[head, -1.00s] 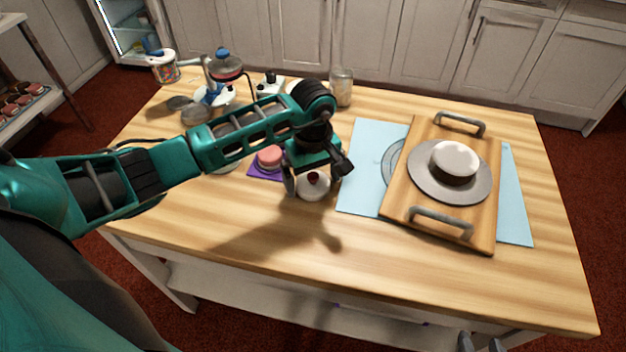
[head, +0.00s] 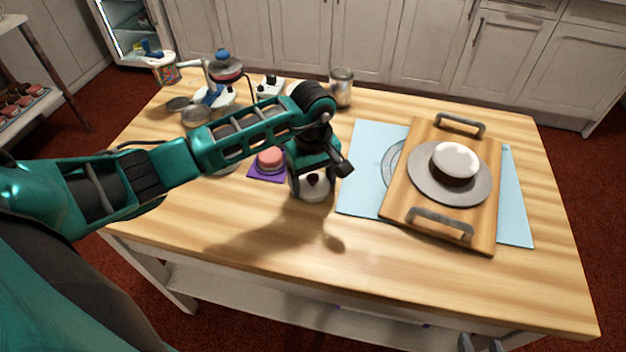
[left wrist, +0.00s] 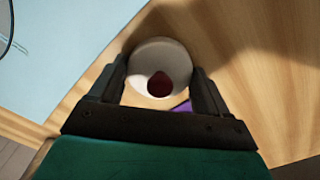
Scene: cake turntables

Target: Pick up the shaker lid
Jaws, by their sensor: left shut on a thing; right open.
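The shaker lid, a round white piece with a dark red knob-like centre, is low over the wooden table in the head view (head: 318,190) and between the fingers in the left wrist view (left wrist: 160,53). My left gripper (head: 312,188) points down and is shut on it, one finger on each side; the fingers also show in the left wrist view (left wrist: 162,85). I cannot tell whether the lid touches the table. My right gripper (head: 480,345) shows only its fingertips at the bottom edge, apart and empty.
Close behind the lid, a pink cake (head: 270,158) sits on a purple mat (head: 262,176). To the right, a wooden tray (head: 400,200) on a light blue mat (head: 357,190) bears a plate with a white-topped cake (head: 456,160). A glass jar (head: 342,88) stands behind. The table front is clear.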

